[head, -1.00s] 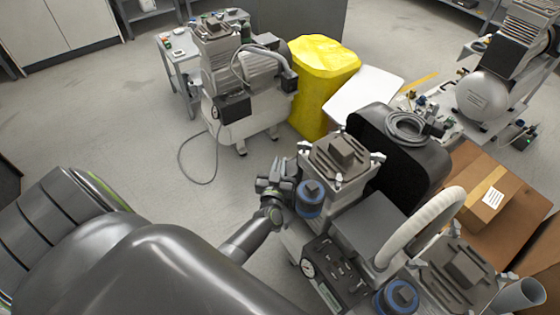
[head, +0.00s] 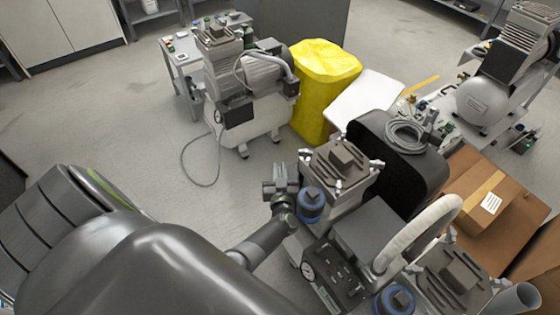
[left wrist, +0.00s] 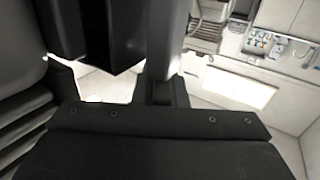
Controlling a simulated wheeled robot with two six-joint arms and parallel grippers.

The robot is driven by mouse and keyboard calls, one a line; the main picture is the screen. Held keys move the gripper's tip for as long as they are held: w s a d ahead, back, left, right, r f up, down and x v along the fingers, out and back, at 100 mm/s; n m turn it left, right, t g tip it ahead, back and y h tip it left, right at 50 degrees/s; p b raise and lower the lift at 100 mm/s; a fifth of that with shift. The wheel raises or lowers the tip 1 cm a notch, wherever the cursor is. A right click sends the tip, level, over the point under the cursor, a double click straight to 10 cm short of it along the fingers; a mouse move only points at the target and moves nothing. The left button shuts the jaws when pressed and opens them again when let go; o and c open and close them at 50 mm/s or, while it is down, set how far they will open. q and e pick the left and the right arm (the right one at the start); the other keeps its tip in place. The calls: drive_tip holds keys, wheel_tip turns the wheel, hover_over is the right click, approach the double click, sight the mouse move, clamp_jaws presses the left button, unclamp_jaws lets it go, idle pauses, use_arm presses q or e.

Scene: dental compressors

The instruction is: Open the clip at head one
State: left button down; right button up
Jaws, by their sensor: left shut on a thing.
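The nearer compressor's upper head (head: 342,158) is a grey finned block with small silver clips at its corners. A blue-ringed filter (head: 312,203) stands at its near left side. My left gripper (head: 291,173) is at the left side of this head, close to the left corner clip (head: 304,154). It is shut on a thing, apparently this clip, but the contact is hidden. In the left wrist view dark gripper parts (left wrist: 112,40) fill the near part and the clip cannot be made out. My right gripper is not in view.
A second head (head: 455,275) with another blue-ringed filter (head: 395,298) stands at the lower right. A pale hose (head: 430,225) arches between. A black case (head: 405,165) is behind. A cardboard box (head: 490,200) is at right, a yellow bag (head: 322,85) farther back. Open floor lies at left.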

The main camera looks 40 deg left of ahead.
use_arm(q)
drive_tip(key=shift+w+r, duration=0.1)
drive_tip(key=shift+r, duration=0.1)
drive_tip(key=c, duration=1.5)
unclamp_jaws()
drive_tip(key=shift+f, duration=0.1)
drive_tip(key=shift+o, duration=0.2)
drive_tip(key=shift+f, duration=0.1)
